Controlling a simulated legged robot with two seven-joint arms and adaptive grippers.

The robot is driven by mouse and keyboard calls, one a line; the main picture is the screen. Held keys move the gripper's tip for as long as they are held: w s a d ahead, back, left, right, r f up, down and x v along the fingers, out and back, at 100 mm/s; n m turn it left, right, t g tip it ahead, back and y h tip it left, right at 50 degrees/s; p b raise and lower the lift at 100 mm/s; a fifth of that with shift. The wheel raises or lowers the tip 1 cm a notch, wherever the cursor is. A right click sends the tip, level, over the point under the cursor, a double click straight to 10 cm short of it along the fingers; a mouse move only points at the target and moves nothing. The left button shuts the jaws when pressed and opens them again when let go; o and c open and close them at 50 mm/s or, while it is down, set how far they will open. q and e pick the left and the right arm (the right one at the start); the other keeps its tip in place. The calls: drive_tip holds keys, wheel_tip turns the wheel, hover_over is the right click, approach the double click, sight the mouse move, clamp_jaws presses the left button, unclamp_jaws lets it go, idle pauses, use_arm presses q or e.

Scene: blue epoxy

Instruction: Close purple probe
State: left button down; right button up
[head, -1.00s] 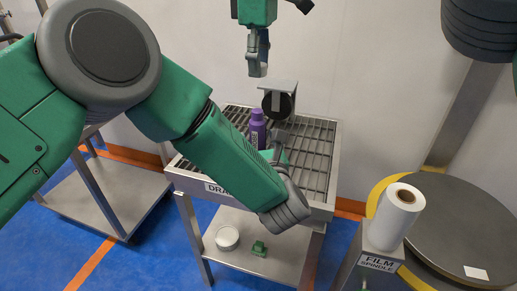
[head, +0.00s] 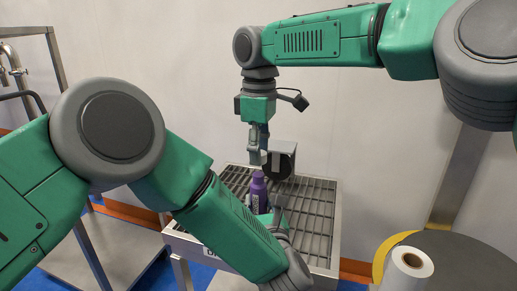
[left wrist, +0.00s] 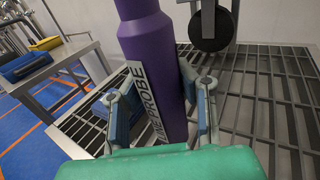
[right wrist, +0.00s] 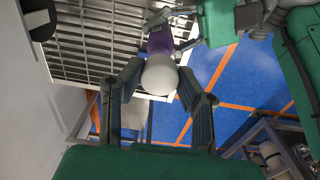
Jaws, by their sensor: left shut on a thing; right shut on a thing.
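The purple probe (head: 259,194) stands upright on the slotted drain rack (head: 318,215). Its label, partly readable as "PROBE", shows in the left wrist view (left wrist: 150,70). My left gripper (left wrist: 165,92) is shut on the probe's body, one finger on each side. My right gripper (head: 258,158) points down just above the probe's top. It is shut on a round white cap (right wrist: 160,74), seen in the right wrist view with the purple probe (right wrist: 161,40) beyond it. Whether cap and probe touch is hard to tell.
A bracket with a black disc (head: 279,165) stands behind the probe, close to my right gripper. A white film roll (head: 406,268) is at the lower right beside a round dark table (head: 470,262). A metal cart (head: 120,245) stands at the left.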

sight(258, 191)
idle(0.5)
drive_tip(key=shift+f, duration=0.85)
drive_tip(key=shift+f, duration=0.55)
drive_tip(key=shift+m, duration=0.3)
drive_tip(key=m, duration=0.7)
drive_tip(key=shift+a, duration=0.1)
drive_tip(key=m, duration=0.9)
drive_tip(key=shift+a+m, duration=0.1)
drive_tip(key=shift+m, duration=0.3)
